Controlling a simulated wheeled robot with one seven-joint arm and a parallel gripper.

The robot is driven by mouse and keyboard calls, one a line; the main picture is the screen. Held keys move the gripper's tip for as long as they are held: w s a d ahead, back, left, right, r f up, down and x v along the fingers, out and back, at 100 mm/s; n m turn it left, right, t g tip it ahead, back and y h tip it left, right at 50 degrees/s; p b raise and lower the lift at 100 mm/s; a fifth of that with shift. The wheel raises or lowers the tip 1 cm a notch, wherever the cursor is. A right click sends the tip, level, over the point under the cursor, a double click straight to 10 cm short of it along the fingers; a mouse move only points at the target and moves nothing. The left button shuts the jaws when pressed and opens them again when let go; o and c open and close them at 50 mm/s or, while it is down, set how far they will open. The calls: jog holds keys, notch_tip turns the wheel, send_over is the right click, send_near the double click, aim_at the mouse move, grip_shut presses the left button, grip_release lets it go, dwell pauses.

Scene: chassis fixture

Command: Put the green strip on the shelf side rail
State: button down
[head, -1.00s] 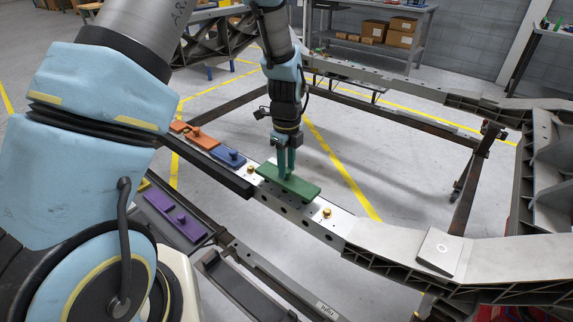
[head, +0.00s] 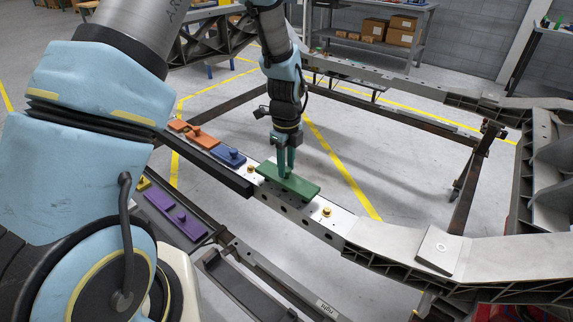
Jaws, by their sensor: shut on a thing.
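The green strip (head: 301,187) is a flat bar lying along the pale metal rail (head: 299,208) of the chassis, in the middle of the head view. It appears to rest on or sit just over the rail's top; the exact contact cannot be told. My gripper (head: 287,175) points down from above and is shut on the green strip near its middle. The gripped part is mostly hidden behind the fingers. The shelf side rail cannot be told apart by name here.
A blue strip (head: 229,157) and orange strips (head: 201,138) lie further along to the left. A purple strip (head: 172,215) lies on a lower rail nearer me. Brass-coloured studs (head: 327,211) stand up from the pale rail. A grey plate (head: 439,248) sits on the frame at right.

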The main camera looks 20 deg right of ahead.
jog(key=shift+f, duration=0.2)
jog(key=shift+f+b, duration=0.9)
jog(key=shift+f, duration=0.35)
jog(key=shift+c, duration=2.4)
grip_release()
notch_tip(320, 180, up, 8)
jog(key=p, duration=0.6)
jog(key=shift+r, duration=0.1)
